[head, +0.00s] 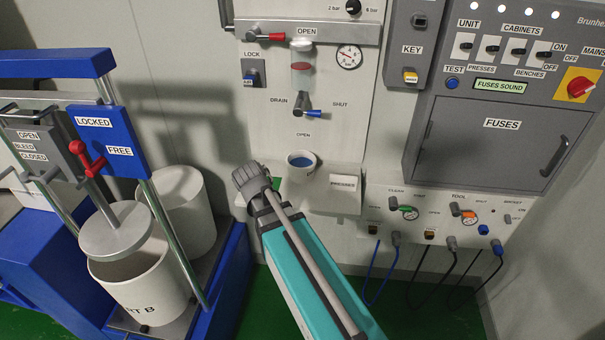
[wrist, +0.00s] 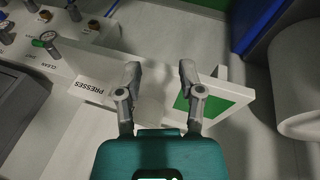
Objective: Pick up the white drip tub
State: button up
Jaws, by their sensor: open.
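The white drip tub (head: 302,165) is a small round cup with blue inside. It stands upright at the pale wall shelf, below the drain valve, in the head view. My gripper (head: 252,180) is just left of the tub in that view, with a small gap showing. In the wrist view my gripper (wrist: 160,72) has its two grey fingers apart, over the shelf. A faint pale shape shows low between the fingers, and I cannot tell whether it is the tub. Nothing is seen held.
A sight glass (head: 302,68) and a blue-handled drain valve (head: 304,111) are above the tub. White drums (head: 140,275) in a blue frame stand at left. Hoses hang below the right panel.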

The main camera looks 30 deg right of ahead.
jog(key=w+d+m+h+b, duration=0.3)
jog(key=w+d+m+h, duration=0.25)
jog(key=w, duration=0.25)
jog(key=m+t+h+b, duration=0.2)
jog(key=m+h+b, duration=0.15)
jog(key=m, duration=0.25)
send_near(310, 166)
jog(key=shift+f+v, duration=0.1)
jog(key=shift+v, duration=0.8)
jog(key=shift+f+v, duration=0.15)
jog(key=shift+v, duration=0.75)
jog(key=shift+w+a+f, duration=0.1)
jog(key=shift+b+x, duration=1.55)
jog(key=shift+x, duration=2.7)
jog(key=shift+w, duration=0.1)
jog(key=shift+b+x, duration=1.05)
jog(key=shift+x, duration=1.5)
jog(key=shift+r, duration=0.2)
